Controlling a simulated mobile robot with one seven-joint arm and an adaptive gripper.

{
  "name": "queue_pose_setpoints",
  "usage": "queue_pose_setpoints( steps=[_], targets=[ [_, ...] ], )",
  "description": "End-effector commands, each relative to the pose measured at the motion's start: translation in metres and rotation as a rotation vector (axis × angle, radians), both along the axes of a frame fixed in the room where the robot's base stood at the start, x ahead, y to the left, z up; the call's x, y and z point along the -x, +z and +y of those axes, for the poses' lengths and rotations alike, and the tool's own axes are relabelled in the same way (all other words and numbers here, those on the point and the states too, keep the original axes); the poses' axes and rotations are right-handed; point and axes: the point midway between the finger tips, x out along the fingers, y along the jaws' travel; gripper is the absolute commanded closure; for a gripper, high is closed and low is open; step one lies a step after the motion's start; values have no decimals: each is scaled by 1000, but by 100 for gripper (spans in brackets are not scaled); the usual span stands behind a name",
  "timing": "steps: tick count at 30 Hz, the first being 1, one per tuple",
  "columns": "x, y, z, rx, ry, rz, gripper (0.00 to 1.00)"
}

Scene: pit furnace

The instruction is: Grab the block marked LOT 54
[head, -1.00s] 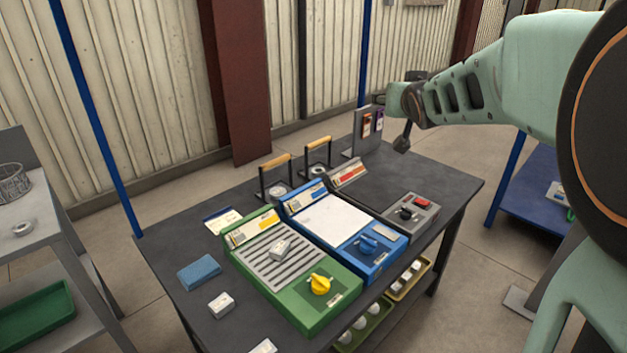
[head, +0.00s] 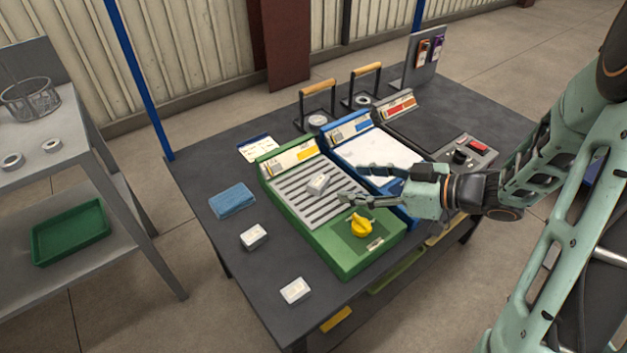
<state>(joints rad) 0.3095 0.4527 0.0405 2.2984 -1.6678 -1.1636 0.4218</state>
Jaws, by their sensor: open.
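Three small white blocks show in the head view. One block (head: 317,183) sits on the slatted top of the green unit (head: 357,262). A second block (head: 253,236) lies on the dark table left of that unit, and a third block (head: 295,290) lies nearer the table's front edge. Their markings are too small to read, so I cannot tell which is LOT 54. My gripper (head: 352,184) is open and empty, its fingers pointing left above the green and blue units. In the picture it is just right of the block on the slats, apart from it.
A yellow knob (head: 361,226) stands up from the green unit below my gripper. The blue unit (head: 352,131) is partly hidden by my gripper. Two wooden-handled stands (head: 318,88) rise behind. A blue sponge-like pad (head: 232,200) lies at left. The table's front left is mostly clear.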

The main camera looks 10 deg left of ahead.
Motion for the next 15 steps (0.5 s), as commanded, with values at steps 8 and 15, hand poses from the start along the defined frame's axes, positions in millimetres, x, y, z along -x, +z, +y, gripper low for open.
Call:
queue_pose_setpoints(
  steps=[8, 15],
  targets=[
    [-9, -19, 38, -5, 10, 4, 44],
    [-16, -26, 54, -3, 8, 3, 44]
  ],
)
